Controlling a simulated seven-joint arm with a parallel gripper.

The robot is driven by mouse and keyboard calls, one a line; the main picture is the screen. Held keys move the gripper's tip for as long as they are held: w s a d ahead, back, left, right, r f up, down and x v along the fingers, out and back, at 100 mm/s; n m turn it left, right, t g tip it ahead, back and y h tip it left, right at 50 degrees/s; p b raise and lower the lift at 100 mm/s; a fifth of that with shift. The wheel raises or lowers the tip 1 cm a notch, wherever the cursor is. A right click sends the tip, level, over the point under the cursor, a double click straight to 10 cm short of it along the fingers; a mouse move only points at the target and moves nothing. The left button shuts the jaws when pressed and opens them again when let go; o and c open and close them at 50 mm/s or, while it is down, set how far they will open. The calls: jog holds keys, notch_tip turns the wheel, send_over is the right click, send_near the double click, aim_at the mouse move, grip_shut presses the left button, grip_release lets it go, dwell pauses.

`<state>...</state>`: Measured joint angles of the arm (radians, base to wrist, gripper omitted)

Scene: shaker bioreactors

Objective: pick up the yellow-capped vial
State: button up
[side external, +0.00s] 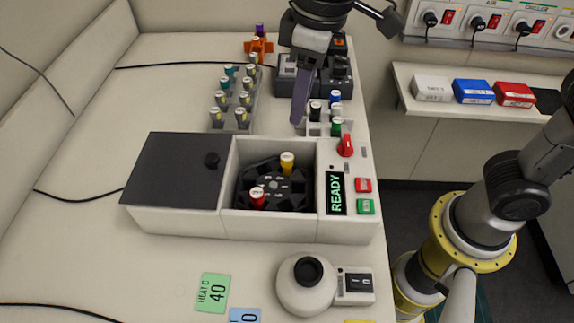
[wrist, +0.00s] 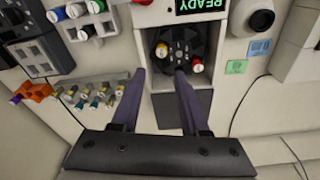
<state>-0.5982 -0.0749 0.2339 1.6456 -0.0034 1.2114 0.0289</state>
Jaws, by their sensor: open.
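The yellow-capped vial (side external: 287,163) stands upright in the dark round rotor (side external: 270,182) inside the open bay of the white shaker unit. It also shows in the wrist view (wrist: 161,50), just beyond the fingertips and toward the left one. A red-capped vial (side external: 257,198) stands in the same rotor, and it shows in the wrist view (wrist: 197,66) near the right fingertip. My gripper (side external: 298,118) is above and behind the unit in the side view, apart from the vial. In the wrist view its purple fingers (wrist: 159,73) are spread with nothing between them.
The dark lid (side external: 172,172) lies left of the bay. A rack of several vials (side external: 232,98) stands behind the unit. Blue-, white- and green-capped vials (side external: 337,127) stand near the gripper. A red knob (side external: 345,145) and READY display are at right. A round device (side external: 306,285) is in front.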

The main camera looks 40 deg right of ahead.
send_over(287, 157)
jog(key=s, duration=0.1)
jog(key=f, duration=0.7)
jog(key=shift+s+d+f, duration=0.1)
jog(key=shift+d+f, duration=0.1)
jog(key=shift+d, duration=0.05)
jog(key=shift+w+a+f, duration=0.1)
jog(key=shift+w+f, duration=0.1)
jog(key=shift+f, duration=0.9)
jog(key=shift+w+a+f, duration=0.1)
jog(key=shift+w+f, duration=0.1)
jog(key=shift+f, duration=0.85)
jog(key=shift+w+f, duration=0.2)
jog(key=shift+f, duration=0.9)
jog(key=shift+c, duration=0.2)
grip_shut()
